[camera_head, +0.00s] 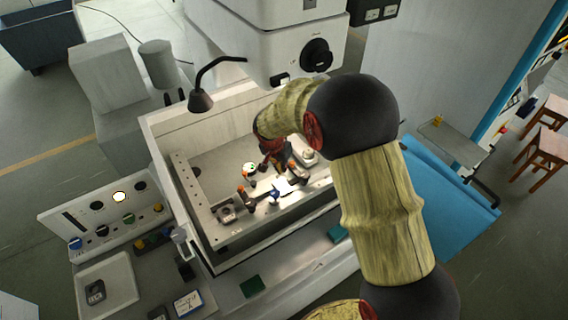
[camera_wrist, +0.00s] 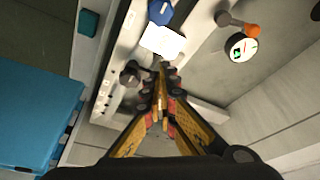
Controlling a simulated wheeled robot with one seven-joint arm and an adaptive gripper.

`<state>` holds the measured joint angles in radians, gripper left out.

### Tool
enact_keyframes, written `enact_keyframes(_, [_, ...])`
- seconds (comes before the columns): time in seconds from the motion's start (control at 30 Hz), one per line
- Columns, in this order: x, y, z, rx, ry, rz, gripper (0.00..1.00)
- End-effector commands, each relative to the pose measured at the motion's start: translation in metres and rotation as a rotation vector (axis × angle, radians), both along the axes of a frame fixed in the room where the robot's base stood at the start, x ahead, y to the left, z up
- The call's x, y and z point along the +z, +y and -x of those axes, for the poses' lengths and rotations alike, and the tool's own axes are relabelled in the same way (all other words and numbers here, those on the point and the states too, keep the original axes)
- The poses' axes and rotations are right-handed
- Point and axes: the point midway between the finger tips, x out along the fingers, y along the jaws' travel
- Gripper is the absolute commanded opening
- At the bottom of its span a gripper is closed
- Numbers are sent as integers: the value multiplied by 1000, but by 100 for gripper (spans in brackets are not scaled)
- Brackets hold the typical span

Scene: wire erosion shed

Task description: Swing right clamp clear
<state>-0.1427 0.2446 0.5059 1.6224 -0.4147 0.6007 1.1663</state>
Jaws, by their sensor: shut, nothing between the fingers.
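My gripper (camera_head: 276,160) reaches down into the machine's tank. In the wrist view its fingers (camera_wrist: 163,100) are closed together and hold nothing. A dark, round-ended part, seemingly the right clamp (camera_wrist: 130,75), stands just left of the fingertips; in the head view it shows right of the white plate (camera_head: 299,171). I cannot tell whether the fingers touch it. The small white plate (camera_wrist: 163,41) lies beyond the fingertips, with a blue knob (camera_wrist: 160,12) at its far end. The other clamp (camera_wrist: 225,18), dark with an orange end, is at the upper right.
A round dial gauge (camera_wrist: 243,47) stands right of the plate. Tank walls (camera_head: 205,118) enclose the work area, and the machine head (camera_head: 270,45) hangs above it. A control panel (camera_head: 105,215) and grey tray (camera_head: 107,285) are at left. A blue panel (camera_head: 450,195) is at right.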

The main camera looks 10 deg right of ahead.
Motion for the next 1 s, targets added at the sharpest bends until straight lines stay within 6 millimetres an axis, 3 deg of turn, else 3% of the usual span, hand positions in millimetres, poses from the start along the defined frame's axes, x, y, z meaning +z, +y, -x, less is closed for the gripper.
enact_keyframes(0.3, [-61, -13, -14, -2, 3, -1, 0])
enact_keyframes(0.6, [-65, -34, -40, -3, 0, -1, 0])
enact_keyframes(1.0, [-66, -38, -45, -2, -1, -1, 0])
